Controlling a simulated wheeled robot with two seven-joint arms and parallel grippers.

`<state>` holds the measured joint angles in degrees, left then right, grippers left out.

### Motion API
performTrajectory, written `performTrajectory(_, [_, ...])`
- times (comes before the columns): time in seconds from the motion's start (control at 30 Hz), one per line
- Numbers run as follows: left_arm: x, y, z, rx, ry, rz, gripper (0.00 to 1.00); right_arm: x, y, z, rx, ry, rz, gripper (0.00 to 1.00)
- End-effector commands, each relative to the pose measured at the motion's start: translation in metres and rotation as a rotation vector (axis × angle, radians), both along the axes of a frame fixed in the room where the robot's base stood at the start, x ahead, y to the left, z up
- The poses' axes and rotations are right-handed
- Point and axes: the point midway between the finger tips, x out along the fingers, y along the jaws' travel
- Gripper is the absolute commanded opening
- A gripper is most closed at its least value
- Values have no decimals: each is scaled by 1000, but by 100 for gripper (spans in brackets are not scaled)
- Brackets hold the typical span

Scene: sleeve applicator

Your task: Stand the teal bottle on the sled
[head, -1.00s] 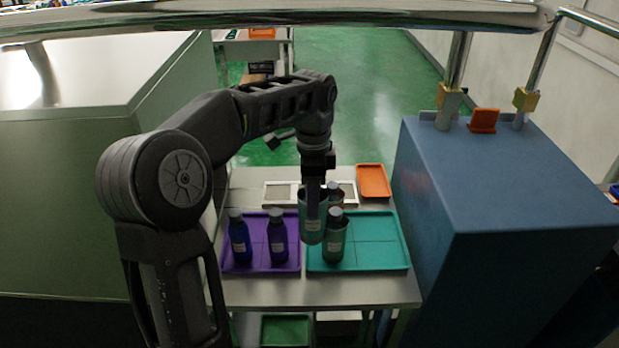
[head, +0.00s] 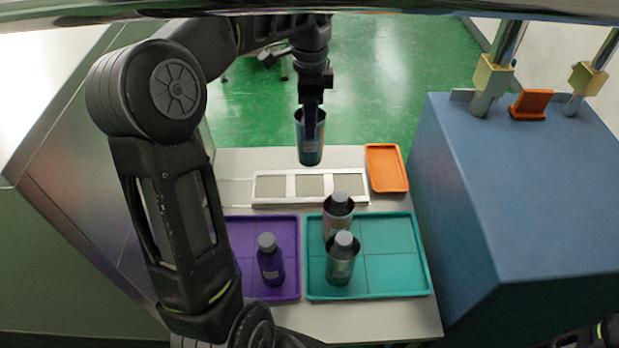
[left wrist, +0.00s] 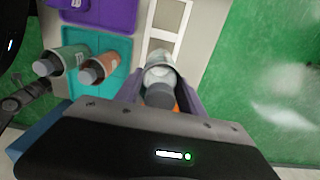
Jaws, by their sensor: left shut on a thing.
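The teal bottle (head: 311,150) hangs upright in my left gripper (head: 311,108), above the far side of the table. Its silvery-teal body and dark grey cap also show in the left wrist view (left wrist: 160,76), between the purple-grey fingers. My left gripper is shut on it. Nothing in view is clearly marked as the sled; an orange piece (head: 531,104) stands on the blue cabinet between two chrome posts, and I cannot tell whether it is the sled. My right gripper is not in view.
Two bottles, one greenish (head: 341,262) and one brownish (head: 338,218), stand in the teal tray (head: 400,283). A purple bottle (head: 270,262) stands in the purple tray (head: 290,226). A white three-window frame (head: 311,200) and orange tray (head: 387,168) lie behind. The blue cabinet (head: 480,220) rises right.

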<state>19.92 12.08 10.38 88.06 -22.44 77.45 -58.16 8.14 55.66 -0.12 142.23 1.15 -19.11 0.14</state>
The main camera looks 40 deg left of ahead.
Motion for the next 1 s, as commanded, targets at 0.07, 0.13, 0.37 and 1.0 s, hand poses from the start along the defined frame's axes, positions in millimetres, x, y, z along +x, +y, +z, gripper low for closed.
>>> performTrajectory(0.07, [0, 0, 1, 0, -1, 0, 0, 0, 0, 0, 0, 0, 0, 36])
performTrajectory(0.13, [0, 0, 0, 1, -1, 0, 0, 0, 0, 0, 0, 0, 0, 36])
performTrajectory(0.37, [-1, 0, -27, 0, 3, 0, 0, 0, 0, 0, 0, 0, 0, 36])
performTrajectory(1.0, [0, 0, -67, -1, 3, 0, 0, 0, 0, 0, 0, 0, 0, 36])
